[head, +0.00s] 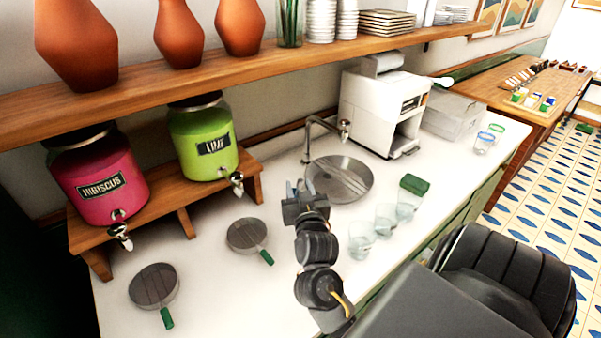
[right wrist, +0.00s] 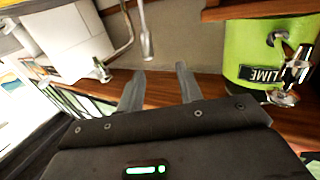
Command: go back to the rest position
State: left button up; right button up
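My right gripper (head: 300,188) is over the white counter (head: 215,290), between the lime dispenser and the round steel sink (head: 340,178). In the right wrist view its two fingers (right wrist: 160,84) stand apart with nothing between them. The wall and a wooden edge show behind the fingers. The arm links below it stretch over the counter toward the front. My left gripper is in neither view.
A pink dispenser (head: 103,185) and a lime dispenser (head: 203,143) stand on a wooden riser. Two green-handled strainers (head: 154,287) (head: 247,235) and several glasses (head: 385,220) lie or stand near my arm. A tap (head: 325,125), white machine (head: 382,108) and overhead shelf (head: 215,70) are behind.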

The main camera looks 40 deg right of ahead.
jog(key=shift+v, duration=1)
jog(key=shift+r, duration=0.1)
